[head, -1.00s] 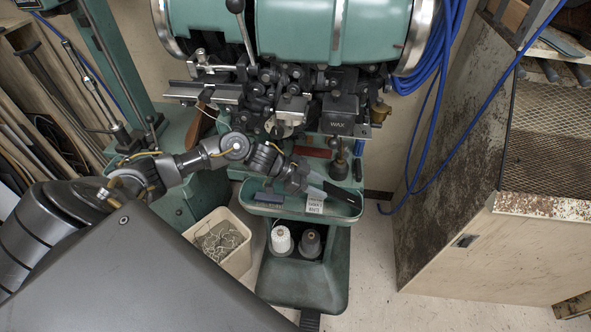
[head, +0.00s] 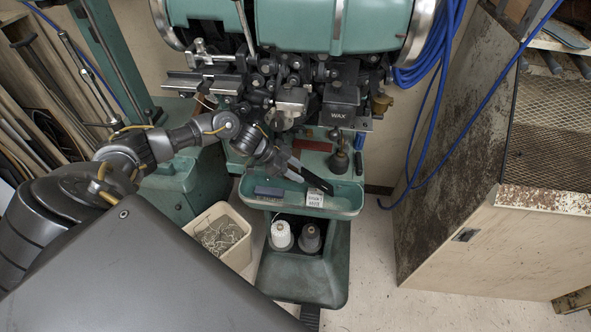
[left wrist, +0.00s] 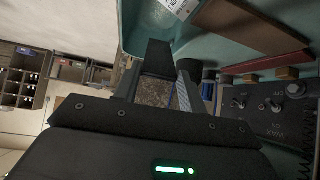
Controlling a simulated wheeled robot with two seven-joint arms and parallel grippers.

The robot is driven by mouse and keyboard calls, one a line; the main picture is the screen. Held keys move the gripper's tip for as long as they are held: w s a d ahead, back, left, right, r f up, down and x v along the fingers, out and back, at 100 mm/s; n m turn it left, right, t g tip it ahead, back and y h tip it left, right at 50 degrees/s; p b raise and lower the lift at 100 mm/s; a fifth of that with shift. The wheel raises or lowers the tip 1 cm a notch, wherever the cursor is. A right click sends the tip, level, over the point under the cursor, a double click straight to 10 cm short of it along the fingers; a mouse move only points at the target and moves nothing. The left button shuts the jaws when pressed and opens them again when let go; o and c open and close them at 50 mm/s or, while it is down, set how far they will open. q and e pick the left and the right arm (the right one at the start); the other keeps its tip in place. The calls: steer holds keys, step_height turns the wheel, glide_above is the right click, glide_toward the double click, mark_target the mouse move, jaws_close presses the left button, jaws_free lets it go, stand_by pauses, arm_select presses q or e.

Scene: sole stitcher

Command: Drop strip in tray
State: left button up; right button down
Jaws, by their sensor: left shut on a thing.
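My left gripper (head: 285,162) reaches in over the green tray (head: 345,208) under the stitching machine. It is shut on a narrow dark strip (head: 318,181), which slants down to the right over the tray. I cannot tell whether the strip's lower end touches the tray. In the left wrist view a black piece (left wrist: 156,58) stands out from the jaws, with a mottled brown patch (left wrist: 156,92) below it; I cannot tell clearly which part is strip. My right gripper is not in view.
Two thread spools (head: 281,235) stand below, and a bin of tangled thread (head: 230,252) is at left. The machine head (head: 290,45) hangs close above.

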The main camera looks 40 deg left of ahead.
arm_select(q)
step_height(320, 180, down, 6)
steer(key=b, duration=0.3)
steer(key=shift+r, duration=0.1)
steer(key=o, duration=1.1)
steer(key=shift+c, duration=0.2)
steer(key=b+v, duration=0.2)
steer(key=v, duration=0.9)
steer(key=shift+w+d, duration=0.1)
steer(key=shift+d, duration=0.05)
